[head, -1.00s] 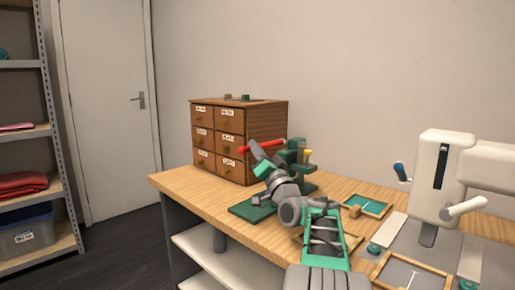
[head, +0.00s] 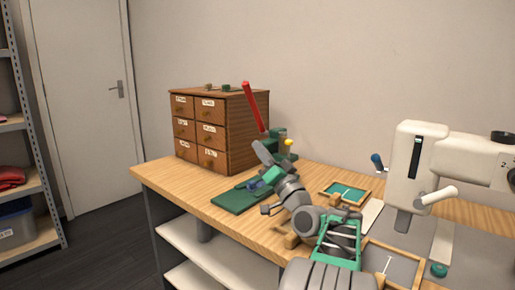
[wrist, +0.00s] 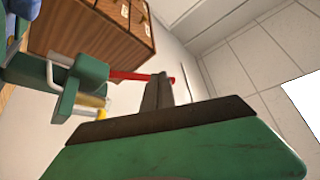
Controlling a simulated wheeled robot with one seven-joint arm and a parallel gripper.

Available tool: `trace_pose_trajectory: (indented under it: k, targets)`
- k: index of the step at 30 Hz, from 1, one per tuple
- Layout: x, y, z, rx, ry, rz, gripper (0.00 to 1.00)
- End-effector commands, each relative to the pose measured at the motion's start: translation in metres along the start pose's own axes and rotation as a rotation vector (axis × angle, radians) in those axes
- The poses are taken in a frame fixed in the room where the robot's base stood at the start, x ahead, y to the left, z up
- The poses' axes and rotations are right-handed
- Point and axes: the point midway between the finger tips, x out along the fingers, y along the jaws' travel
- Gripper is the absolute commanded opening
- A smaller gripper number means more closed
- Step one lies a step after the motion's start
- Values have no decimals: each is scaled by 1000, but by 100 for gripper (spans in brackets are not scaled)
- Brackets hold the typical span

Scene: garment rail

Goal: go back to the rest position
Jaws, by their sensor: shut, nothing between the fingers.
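My gripper (head: 262,152) points up and left over the bench. In the wrist view its dark fingers (wrist: 158,92) are together with nothing between them. Just behind it stands a green hand press (head: 278,134) with a red lever (head: 254,108) that slants steeply up in the head view. The lever also shows behind the fingertips in the wrist view (wrist: 129,75); I cannot tell whether they touch. The press's green base (head: 236,201) lies on the bench, and my arm hides part of the press.
The wooden bench (head: 168,173) carries a drawer cabinet (head: 241,137) at the back left and a white sewing machine (head: 411,163) at the right. Small trays (head: 345,203) lie between. A shelf rack (head: 37,169) and door (head: 85,104) are at left. Air above the bench is mostly clear.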

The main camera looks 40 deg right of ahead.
Motion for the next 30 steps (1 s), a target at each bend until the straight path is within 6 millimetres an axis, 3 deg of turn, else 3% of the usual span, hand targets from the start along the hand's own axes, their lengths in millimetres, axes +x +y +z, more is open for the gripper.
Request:
trace_pose_trajectory:
  k: [5, 8, 11, 13, 15, 17, 20, 23, 27, 30]
  targets:
    - [1, -1, 0, 0, 0, -1, 0]
    - [11, -13, 5, -6, -36, 1, 0]
    - [40, -52, 28, -36, -168, 16, 0]
    - [61, -95, 59, -76, -328, 37, 0]
    - [68, -138, 94, -125, -511, 66, 0]
    - [62, -172, 120, -170, -665, 91, 0]
    - [34, -224, 149, -248, -912, 132, 0]
    - [-11, -270, 158, -327, -1150, 178, 0]
    - [-90, -322, 139, -434, -1457, 249, 0]
    - [-142, -341, 118, -489, -1626, 299, 0]
